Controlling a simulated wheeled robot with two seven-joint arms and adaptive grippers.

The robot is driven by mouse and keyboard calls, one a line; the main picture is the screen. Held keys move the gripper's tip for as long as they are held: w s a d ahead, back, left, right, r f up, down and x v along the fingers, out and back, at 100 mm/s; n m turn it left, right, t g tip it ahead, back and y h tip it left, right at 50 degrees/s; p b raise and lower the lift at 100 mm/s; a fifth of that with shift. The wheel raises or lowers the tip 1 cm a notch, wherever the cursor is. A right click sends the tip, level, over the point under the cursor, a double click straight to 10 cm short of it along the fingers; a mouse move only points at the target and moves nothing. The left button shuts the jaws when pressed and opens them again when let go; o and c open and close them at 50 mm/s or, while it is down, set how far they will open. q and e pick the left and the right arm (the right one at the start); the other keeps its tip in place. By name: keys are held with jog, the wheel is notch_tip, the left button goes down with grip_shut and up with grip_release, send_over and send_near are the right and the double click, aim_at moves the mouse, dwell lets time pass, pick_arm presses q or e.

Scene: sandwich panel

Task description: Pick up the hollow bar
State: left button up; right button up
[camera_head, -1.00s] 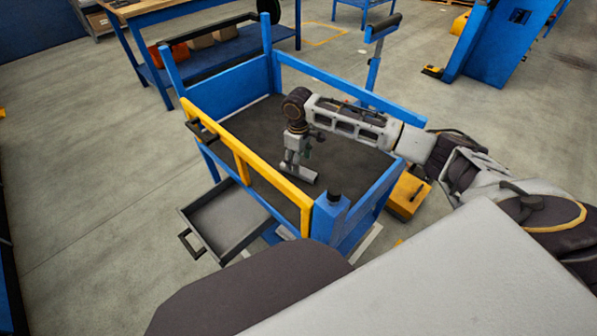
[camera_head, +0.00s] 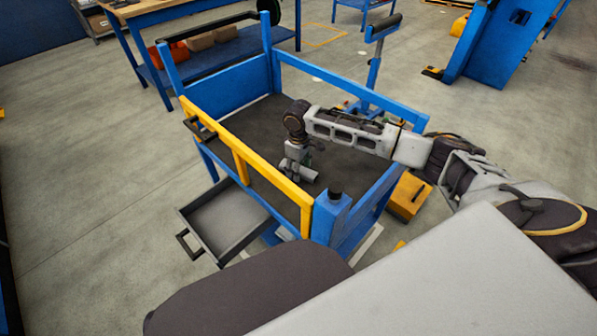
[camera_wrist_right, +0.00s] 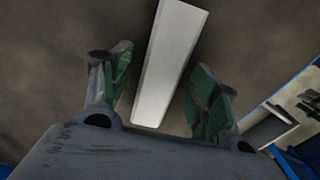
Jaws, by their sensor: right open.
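The hollow bar (camera_head: 300,170) is a short light grey bar lying on the dark bed of the blue cart. In the right wrist view the bar (camera_wrist_right: 166,62) runs from the top edge down between my two green-padded fingers. My right gripper (camera_head: 297,166) points down over it inside the cart. In the wrist view the right gripper (camera_wrist_right: 163,98) is open, with a finger on each side of the bar and visible gaps to it. Part of the bar is hidden by the gripper in the head view. My left gripper is not in view.
The blue cart (camera_head: 350,111) has raised rails around its bed and a yellow rail (camera_head: 243,163) on the near left side. An open drawer (camera_head: 228,218) sticks out below. The bed around the bar looks clear. A workbench (camera_head: 150,12) stands behind.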

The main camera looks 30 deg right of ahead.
jog(key=shift+c, duration=0.3)
jog(key=c, duration=1.2)
jog(key=shift+r, duration=0.1)
